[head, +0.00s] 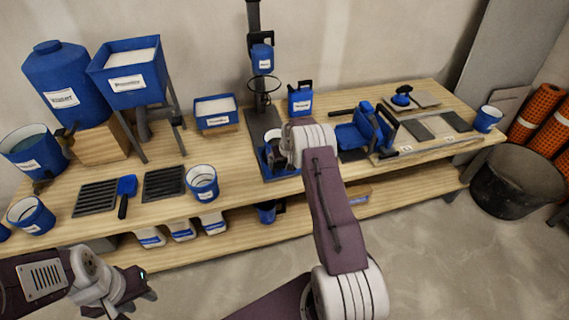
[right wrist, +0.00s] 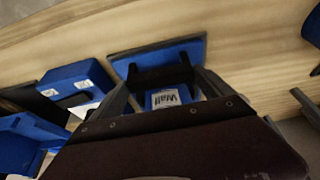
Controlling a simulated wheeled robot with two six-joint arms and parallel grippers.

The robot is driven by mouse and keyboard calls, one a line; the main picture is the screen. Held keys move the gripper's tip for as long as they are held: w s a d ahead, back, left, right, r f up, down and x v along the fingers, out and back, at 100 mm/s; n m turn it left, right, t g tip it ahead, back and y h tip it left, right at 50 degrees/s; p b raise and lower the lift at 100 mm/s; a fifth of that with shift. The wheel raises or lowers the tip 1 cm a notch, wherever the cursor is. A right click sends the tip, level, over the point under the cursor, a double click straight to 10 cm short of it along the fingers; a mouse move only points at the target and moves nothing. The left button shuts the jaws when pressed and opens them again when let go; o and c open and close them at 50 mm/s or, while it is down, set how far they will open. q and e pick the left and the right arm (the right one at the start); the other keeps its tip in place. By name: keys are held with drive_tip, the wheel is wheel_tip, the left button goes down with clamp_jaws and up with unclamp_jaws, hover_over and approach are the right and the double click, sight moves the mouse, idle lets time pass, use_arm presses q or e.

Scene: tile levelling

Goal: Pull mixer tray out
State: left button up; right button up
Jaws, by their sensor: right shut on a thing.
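The mixer tray (head: 281,176) is a blue tray at the foot of the mixer stand, low on the bench. In the right wrist view its blue plate (right wrist: 160,58) lies just beyond the fingertips. My right gripper (head: 275,158) is down at the tray and shut on it; the arm hides part of the grip. In the right wrist view, a dark bar and a blue part with a white label show between the fingers (right wrist: 163,82). The mixer (head: 262,60) stands above with its ring. My left gripper (head: 134,289) is open and empty, in front of the bench.
A blue bucket (head: 202,182) and a dark grate (head: 164,183) stand left of the tray. A blue jug (head: 300,99) is behind it. Blue tools (head: 365,128) and grey tiles (head: 418,130) lie to the right. A shelf with white containers (head: 182,230) runs below.

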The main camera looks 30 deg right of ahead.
drive_tip(key=o, duration=1.8)
drive_tip(key=v, duration=0.9)
drive_tip(key=shift+p, duration=0.45)
